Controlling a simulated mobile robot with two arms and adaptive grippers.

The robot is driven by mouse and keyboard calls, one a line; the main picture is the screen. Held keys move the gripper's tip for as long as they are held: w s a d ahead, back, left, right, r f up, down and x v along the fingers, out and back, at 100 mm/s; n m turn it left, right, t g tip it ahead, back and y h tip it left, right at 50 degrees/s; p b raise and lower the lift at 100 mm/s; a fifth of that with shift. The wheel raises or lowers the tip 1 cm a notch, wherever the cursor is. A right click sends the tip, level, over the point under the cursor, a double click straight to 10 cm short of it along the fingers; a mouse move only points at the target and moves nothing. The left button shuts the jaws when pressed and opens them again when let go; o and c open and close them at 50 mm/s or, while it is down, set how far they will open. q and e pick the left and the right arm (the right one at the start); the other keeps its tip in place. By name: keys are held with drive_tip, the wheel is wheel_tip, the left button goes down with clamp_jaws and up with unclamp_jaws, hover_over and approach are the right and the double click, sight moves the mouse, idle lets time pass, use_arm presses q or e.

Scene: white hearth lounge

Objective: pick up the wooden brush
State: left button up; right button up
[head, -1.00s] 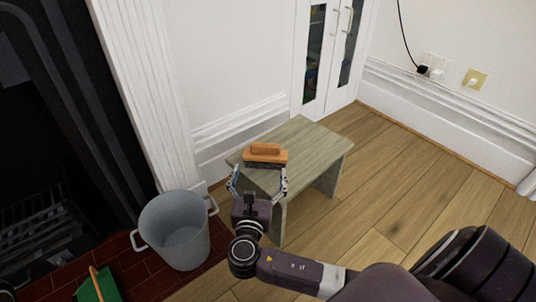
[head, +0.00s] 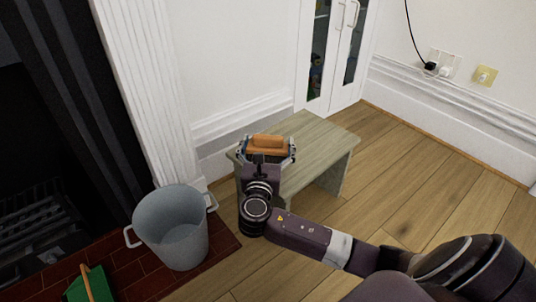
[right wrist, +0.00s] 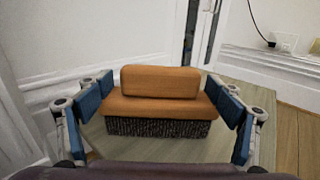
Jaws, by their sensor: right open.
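The wooden brush (head: 267,144) lies on the near end of a small grey-green wooden bench (head: 322,146), bristles down. In the right wrist view the brush (right wrist: 160,103) shows its orange-brown wooden back, raised grip block and dark bristles. My right gripper (head: 267,154) is open at the bench's near end. In the right wrist view its blue-padded fingers stand on the left and right of the brush, with a gap at the left; whether the right pad touches the brush I cannot tell. My left gripper is not in view.
A grey metal bucket (head: 172,228) stands on the red brick hearth left of the bench. A green dustpan-like object (head: 91,286) is at the lower left. A white wall and cabinet (head: 332,52) stand behind. The wooden floor at right is clear.

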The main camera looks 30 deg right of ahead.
drive_tip(key=c, duration=1.4)
drive_tip(key=shift+r, duration=0.1)
drive_tip(key=shift+c, duration=0.2)
